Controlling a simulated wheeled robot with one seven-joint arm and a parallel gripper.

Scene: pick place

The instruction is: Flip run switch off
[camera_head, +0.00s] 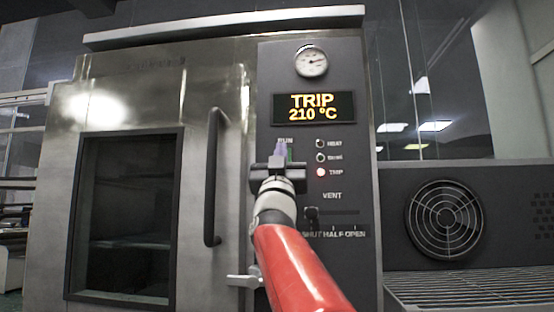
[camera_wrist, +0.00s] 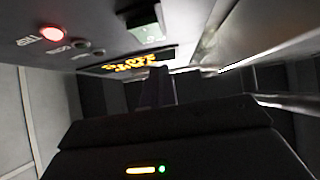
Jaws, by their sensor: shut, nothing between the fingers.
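The oven's dark control panel (camera_head: 350,200) faces me. Its run switch (camera_head: 290,154) sits under the RUN label, and only a green strip of it shows beside my fingers. My gripper (camera_head: 280,148) is shut and empty in front of the switch, hiding most of it. In the wrist view a pale, greenish-lit piece (camera_wrist: 148,27), which looks like the switch, lies beyond the closed fingers (camera_wrist: 155,85). I cannot tell whether the fingers touch it, nor its exact position.
The display (camera_head: 314,107) reads TRIP 210 °C. The red TRIP lamp (camera_head: 320,172) is lit, with two unlit lamps above it. A vent slider (camera_head: 311,214) is below. The oven door handle (camera_head: 213,178) stands out left of my gripper. A gauge (camera_head: 311,61) is above.

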